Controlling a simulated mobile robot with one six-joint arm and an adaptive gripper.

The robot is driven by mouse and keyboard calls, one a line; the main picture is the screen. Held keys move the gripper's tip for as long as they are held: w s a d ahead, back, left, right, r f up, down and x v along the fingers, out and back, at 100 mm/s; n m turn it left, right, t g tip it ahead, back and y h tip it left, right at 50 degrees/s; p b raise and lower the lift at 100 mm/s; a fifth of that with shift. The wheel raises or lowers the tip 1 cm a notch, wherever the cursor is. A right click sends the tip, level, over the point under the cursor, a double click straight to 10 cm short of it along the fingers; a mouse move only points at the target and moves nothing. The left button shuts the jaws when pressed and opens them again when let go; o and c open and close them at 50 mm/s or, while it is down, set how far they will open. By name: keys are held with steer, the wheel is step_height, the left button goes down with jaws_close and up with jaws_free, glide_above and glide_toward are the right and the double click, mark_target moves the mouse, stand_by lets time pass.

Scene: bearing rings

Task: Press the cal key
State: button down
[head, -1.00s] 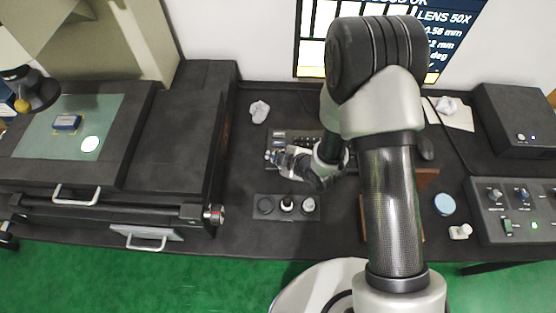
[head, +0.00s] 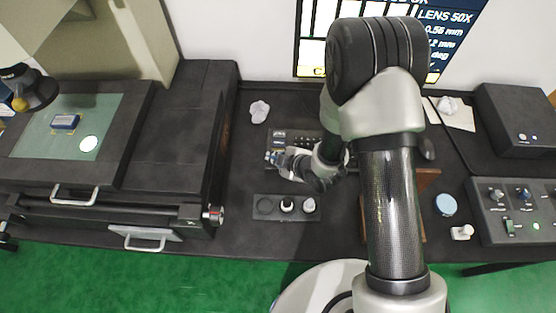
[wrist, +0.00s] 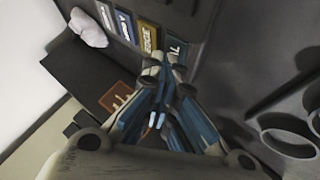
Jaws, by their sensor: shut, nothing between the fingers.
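The key panel (head: 281,134) lies on the dark bench in the head view, just behind my gripper, and is partly covered by it. In the wrist view a row of coloured keys shows beyond the fingers, among them a yellow one marked EDGE (wrist: 148,38) and a blue one (wrist: 125,24). An orange-brown key or patch (wrist: 119,97) shows left of the fingers. I cannot read which key is cal. My gripper (wrist: 165,68) is shut and empty, its tips close to the near end of the key row. Contact cannot be told.
A holder (head: 268,215) with round pieces stands in front of the panel. A crumpled white lump (head: 259,111) lies behind it. A stage unit (head: 190,120) stands left, and a knob box (head: 510,232) right. My arm hides part of the bench.

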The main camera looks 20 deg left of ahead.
steer(key=shift+r+p, duration=0.4)
steer(key=shift+r, duration=0.3)
steer(key=shift+r+p, duration=1.55)
steer(key=shift+r, duration=0.95)
